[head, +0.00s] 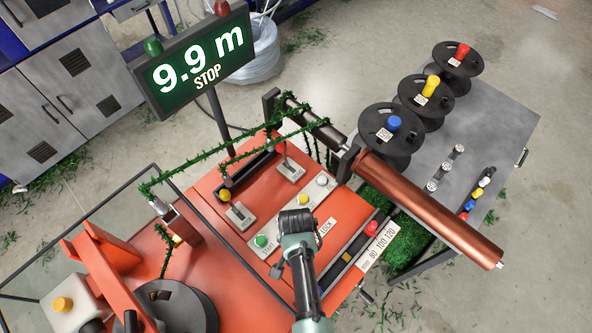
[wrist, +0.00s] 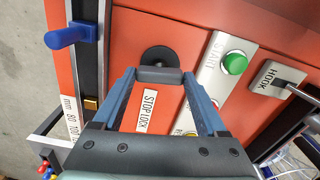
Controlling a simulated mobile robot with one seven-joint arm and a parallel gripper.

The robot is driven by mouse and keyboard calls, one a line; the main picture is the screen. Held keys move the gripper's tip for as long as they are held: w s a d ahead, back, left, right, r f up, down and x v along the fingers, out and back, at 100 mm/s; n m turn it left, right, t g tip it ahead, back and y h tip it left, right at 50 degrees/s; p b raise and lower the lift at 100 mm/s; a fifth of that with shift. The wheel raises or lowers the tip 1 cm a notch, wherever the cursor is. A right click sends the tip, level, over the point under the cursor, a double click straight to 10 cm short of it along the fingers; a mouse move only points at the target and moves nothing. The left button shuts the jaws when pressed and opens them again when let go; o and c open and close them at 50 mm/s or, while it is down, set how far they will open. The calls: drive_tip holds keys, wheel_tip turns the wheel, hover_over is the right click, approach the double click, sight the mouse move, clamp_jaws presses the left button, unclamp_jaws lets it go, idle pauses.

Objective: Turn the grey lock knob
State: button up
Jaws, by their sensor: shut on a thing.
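The grey lock knob (wrist: 159,74) is a short bar in front of a round black disc (wrist: 159,57) on the orange panel. My gripper (wrist: 158,78) has its two blue-grey fingers closed on the sides of the knob in the wrist view. The "STOP LOCK" label (wrist: 147,110) shows between the fingers. In the head view my arm and hand cover much of this area, and I cannot make out the knob clearly there.
A green START button (head: 262,241) and the HOOK lever (wrist: 290,86) lie to the right in the wrist view. A blue handle (wrist: 70,36) stands at upper left. The display (head: 195,65) reads 9.9 m, STOP. A green garland (head: 215,155) spans the machine.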

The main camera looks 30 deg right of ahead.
drive_tip(key=shift+m, duration=0.6)
drive_tip(key=o, duration=1.3)
wheel_tip(320, 180, up, 13)
